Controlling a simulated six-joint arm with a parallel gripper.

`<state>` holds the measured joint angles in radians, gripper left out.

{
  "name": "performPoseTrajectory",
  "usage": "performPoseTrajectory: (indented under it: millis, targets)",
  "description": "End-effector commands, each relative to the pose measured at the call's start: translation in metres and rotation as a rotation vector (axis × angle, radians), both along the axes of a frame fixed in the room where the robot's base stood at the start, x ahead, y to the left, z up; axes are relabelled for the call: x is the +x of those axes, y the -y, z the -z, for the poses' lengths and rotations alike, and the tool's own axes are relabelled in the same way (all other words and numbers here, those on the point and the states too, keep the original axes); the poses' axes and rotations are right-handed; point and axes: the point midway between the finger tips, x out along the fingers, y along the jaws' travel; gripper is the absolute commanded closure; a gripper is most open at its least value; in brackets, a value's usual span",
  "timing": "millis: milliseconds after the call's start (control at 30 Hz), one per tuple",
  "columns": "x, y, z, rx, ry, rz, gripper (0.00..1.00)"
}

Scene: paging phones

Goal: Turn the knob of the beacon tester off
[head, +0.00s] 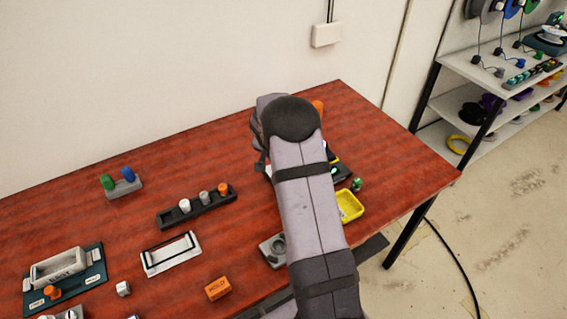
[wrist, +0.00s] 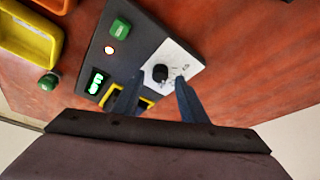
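The beacon tester (wrist: 122,62) is a dark panel in the wrist view, with a green button, a lit orange lamp and a lit green display. Its black knob (wrist: 160,73) stands on a white dial plate (wrist: 183,60) at the panel's right end. My gripper (wrist: 160,77) is open, its two dark blue fingers apart on either side of the knob's near side. A gap shows between each fingertip and the knob; height above the plate is unclear. In the head view my arm hides most of the tester (head: 342,172) and the gripper.
A yellow tray (head: 349,205) and a green plug (head: 357,184) lie close to the tester. Farther left are a black rack with several knobs (head: 197,206), a white-framed holder (head: 171,254) and an orange block (head: 218,288). The red table's (head: 375,135) far right corner is clear.

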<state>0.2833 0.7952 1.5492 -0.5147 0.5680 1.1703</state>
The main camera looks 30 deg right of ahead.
Motion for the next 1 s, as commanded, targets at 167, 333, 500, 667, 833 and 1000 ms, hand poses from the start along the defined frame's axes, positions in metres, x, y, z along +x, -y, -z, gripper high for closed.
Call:
performPoseTrajectory:
  millis: [167,333,500,667,833,1000]
  targets:
    - [0.002,0.004,0.01,0.0,0.0,-0.001,0.61]
    - [0.002,0.005,0.013,0.0,0.0,-0.001,0.61]
    - [0.003,0.005,0.013,0.0,0.0,-0.001,0.61]
    - [0.003,0.004,0.013,0.0,0.0,-0.001,0.97]
    - [0.003,0.004,0.013,0.0,0.0,-0.002,1.0]
    - [0.003,0.004,0.012,0.0,0.002,-0.021,1.0]
